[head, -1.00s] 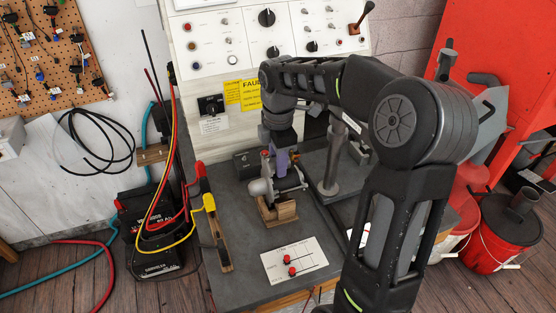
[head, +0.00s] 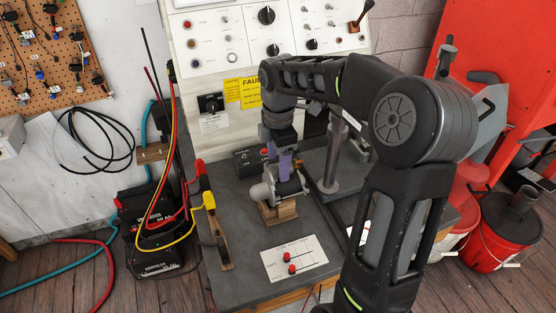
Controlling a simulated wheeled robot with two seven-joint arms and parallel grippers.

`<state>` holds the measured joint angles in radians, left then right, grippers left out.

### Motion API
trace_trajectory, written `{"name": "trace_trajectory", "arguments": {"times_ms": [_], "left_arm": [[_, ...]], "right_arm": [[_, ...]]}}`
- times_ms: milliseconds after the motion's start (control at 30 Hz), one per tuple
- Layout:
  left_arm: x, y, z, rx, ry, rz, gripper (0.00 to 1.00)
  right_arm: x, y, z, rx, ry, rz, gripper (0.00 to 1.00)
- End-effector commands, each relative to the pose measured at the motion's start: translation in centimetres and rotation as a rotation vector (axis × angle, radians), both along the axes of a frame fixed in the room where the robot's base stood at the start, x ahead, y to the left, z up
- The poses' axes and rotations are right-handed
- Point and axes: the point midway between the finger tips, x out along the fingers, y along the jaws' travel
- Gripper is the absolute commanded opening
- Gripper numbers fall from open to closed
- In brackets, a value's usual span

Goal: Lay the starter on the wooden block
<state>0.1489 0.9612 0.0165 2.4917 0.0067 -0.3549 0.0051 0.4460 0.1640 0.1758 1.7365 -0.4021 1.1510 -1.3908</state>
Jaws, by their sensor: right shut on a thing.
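The starter (head: 261,194), a silver-grey and dark cylinder, lies roughly level over the wooden block (head: 280,214) on the dark bench top. It covers most of the block's top and appears to rest on it, though the contact line is hard to see. My right gripper (head: 286,171) comes down from above and is shut on the starter; its fingertips are partly hidden. My left gripper is not in view.
Battery clamps (head: 207,200) with cables are at the bench's left edge. A grey post (head: 332,165) stands close on the right. A control panel (head: 235,90) rises behind.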

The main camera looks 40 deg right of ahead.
Motion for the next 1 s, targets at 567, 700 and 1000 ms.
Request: {"name": "trace_trajectory", "arguments": {"times_ms": [567, 700, 1000], "left_arm": [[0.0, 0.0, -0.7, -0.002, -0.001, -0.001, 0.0], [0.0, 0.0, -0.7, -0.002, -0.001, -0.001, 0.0], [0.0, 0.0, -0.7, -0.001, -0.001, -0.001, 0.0]], "right_arm": [[0.0, 0.1, 7.8, -0.004, -0.011, 0.001, 0.59], [-0.1, 0.1, 7.9, -0.003, -0.01, 0.001, 0.59], [-0.1, 0.1, 7.8, -0.003, -0.01, 0.001, 0.59]]}}
